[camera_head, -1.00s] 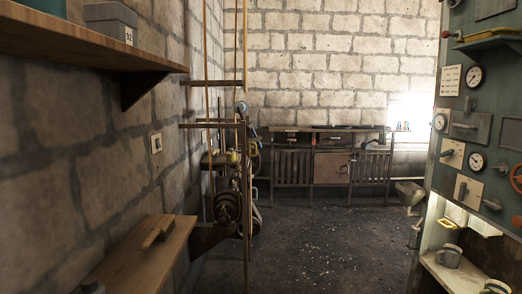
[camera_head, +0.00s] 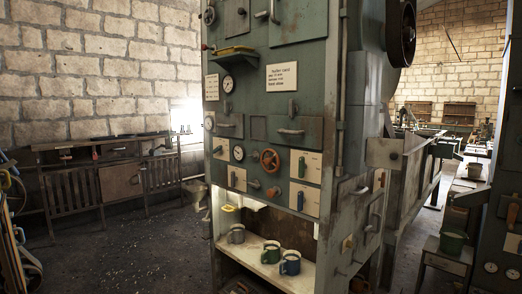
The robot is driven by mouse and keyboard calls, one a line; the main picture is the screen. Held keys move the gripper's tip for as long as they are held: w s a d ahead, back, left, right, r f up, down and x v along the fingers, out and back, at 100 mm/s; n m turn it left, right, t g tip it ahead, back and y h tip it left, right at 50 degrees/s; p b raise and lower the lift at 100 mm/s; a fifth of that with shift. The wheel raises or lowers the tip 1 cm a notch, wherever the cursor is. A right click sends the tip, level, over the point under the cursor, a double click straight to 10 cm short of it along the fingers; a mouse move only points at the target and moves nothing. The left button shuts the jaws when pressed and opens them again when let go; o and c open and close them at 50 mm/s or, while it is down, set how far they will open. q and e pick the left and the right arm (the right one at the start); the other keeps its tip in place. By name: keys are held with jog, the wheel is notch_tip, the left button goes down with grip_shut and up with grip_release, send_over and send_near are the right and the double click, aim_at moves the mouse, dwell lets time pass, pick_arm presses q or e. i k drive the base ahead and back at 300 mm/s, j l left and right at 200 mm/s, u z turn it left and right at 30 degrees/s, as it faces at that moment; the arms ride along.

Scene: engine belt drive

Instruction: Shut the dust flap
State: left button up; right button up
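A tall green machine cabinet (camera_head: 256,105) stands in the middle of the view, with gauges, levers and handled panels on its front. I cannot tell which panel is the dust flap. One candidate is a panel with a bar handle (camera_head: 290,131) at mid height; a smaller panel (camera_head: 230,125) sits to its left. Another handled panel (camera_head: 297,20) is at the top. These look flush with the front, though their exact position is hard to tell. Neither of my grippers shows in the view.
A red handwheel (camera_head: 270,160) and toggle plates sit below the panels. Several mugs, including a green mug (camera_head: 271,252), stand on a lit shelf (camera_head: 258,265). A green bucket (camera_head: 453,240) is at right. A wooden bench (camera_head: 105,170) lines the left wall. Open floor lies left of the cabinet.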

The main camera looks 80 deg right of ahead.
aim_at(381, 152)
jog(key=z, duration=1.7)
